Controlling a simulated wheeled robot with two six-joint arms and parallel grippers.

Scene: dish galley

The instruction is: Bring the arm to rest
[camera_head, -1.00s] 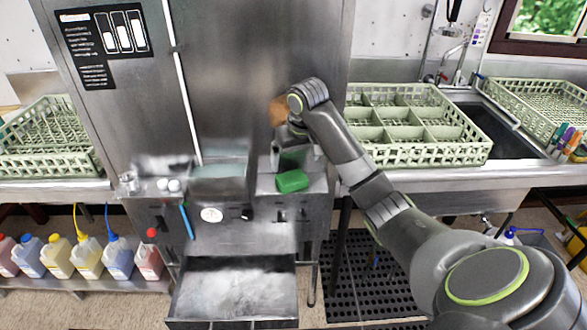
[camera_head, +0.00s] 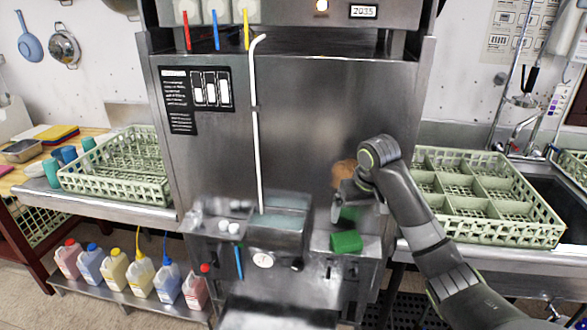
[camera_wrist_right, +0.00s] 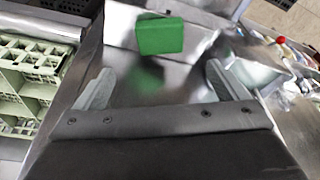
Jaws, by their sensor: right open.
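My right arm comes in from the lower right in the head view. Its gripper (camera_head: 337,210) points down in front of the steel machine, just above the ledge with the green block (camera_head: 346,242). In the right wrist view the two grey fingers (camera_wrist_right: 160,80) stand wide apart with nothing between them. The green block (camera_wrist_right: 160,36) lies beyond the fingertips there, apart from them. A brownish rounded patch (camera_head: 343,173) shows beside the wrist; I cannot tell what it is. My left gripper is not in view.
The steel machine (camera_head: 300,110) fills the middle. Green dish racks stand on the left counter (camera_head: 150,205) and the right counter, one rack (camera_head: 540,233) close to my forearm. Several coloured jugs (camera_head: 115,268) stand on a low shelf. An open drawer (camera_head: 270,318) juts out below.

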